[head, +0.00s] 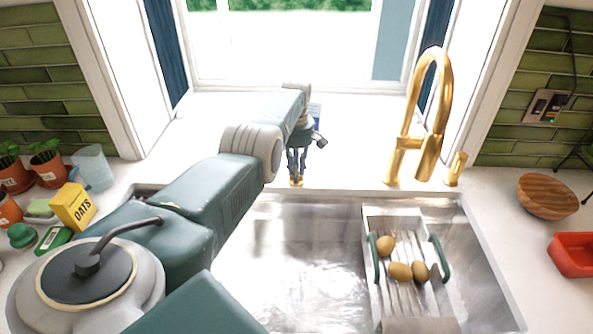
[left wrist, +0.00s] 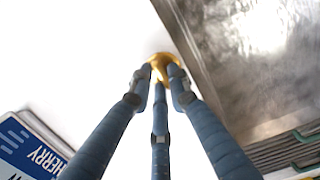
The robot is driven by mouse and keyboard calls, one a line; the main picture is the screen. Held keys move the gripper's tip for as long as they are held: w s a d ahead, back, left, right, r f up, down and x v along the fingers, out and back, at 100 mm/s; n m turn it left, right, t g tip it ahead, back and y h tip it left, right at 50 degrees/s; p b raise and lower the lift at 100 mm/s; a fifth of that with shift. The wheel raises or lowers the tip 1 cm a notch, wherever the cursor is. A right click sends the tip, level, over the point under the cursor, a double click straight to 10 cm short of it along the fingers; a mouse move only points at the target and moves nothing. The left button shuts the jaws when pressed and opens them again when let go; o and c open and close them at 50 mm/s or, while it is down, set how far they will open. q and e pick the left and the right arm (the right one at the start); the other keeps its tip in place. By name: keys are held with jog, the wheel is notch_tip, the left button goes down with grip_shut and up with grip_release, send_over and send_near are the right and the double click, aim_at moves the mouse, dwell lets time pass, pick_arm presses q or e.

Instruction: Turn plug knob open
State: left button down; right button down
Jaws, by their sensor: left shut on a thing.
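The plug knob (head: 296,183) is a small gold knob on the white counter at the back edge of the sink. My left gripper (head: 297,172) reaches down over it with its fingers pointing at the counter. In the left wrist view, the gold knob (left wrist: 162,64) sits between the blue fingertips of my left gripper (left wrist: 159,76), which are shut on it. The fingers cover part of the knob, so its turn cannot be told. My right gripper is not in view.
The metal sink (head: 290,225) holds a rack (head: 370,222) with several potatoes (head: 400,271). A gold faucet (head: 428,110) stands to the right. A blue and white box marked CHERRY (left wrist: 32,150) lies near my left gripper. An oats box (head: 75,207) stands at left.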

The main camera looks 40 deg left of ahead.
pick_arm(q)
jog(key=shift+w+a+r, duration=0.1)
jog(key=shift+w, duration=0.05)
jog(key=c, duration=1.6)
grip_release()
jog(key=shift+c, duration=0.2)
notch_tip(320, 180, up, 12)
